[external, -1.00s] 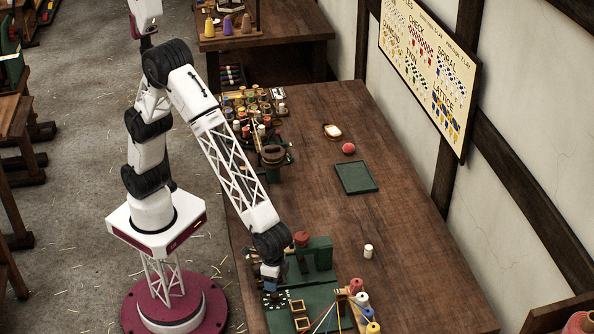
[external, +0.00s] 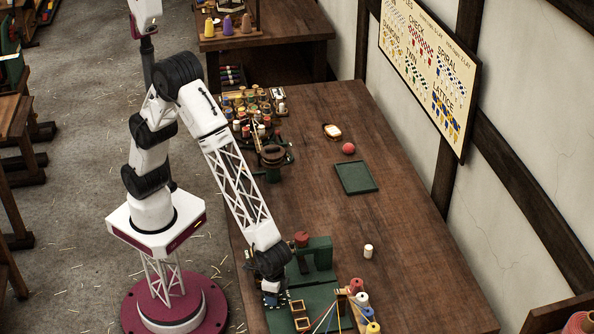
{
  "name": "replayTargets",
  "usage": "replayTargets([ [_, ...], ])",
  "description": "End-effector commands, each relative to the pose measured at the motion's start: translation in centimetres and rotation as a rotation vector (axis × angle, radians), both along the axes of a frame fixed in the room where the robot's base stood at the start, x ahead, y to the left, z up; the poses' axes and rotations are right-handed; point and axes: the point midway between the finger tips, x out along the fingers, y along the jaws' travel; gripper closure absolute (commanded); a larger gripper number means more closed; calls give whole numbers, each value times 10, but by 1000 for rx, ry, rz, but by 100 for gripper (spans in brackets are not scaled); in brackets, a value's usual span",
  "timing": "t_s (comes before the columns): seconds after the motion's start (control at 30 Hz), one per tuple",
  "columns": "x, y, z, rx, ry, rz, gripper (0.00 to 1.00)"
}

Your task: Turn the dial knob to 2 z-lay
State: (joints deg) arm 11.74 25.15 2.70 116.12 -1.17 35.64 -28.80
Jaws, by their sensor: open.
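The dial (external: 283,299), a dark face with small pale marks around it, lies at the near left of the green machine bed on the workbench. My gripper (external: 270,293) is open, pointing down directly over the dial. The knob is hidden behind the gripper, and the marks are too small to read. I cannot tell whether the fingers touch the knob.
A green machine block (external: 318,257) with a reddish-brown knob (external: 302,238) stands just behind the gripper. Small wooden frames (external: 298,307) and coloured spools (external: 362,299) with strung threads are close on the right. A white spool (external: 368,251) stands apart. The bench's middle is mostly clear.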

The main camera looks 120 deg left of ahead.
Motion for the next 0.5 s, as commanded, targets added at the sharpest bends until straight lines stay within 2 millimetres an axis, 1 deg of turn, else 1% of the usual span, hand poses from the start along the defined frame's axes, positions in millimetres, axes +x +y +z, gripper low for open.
replayTargets([
  [0.17,0,0,0,0,0,0,41],
  [0.5,0,0,0,0,0,0,90],
])
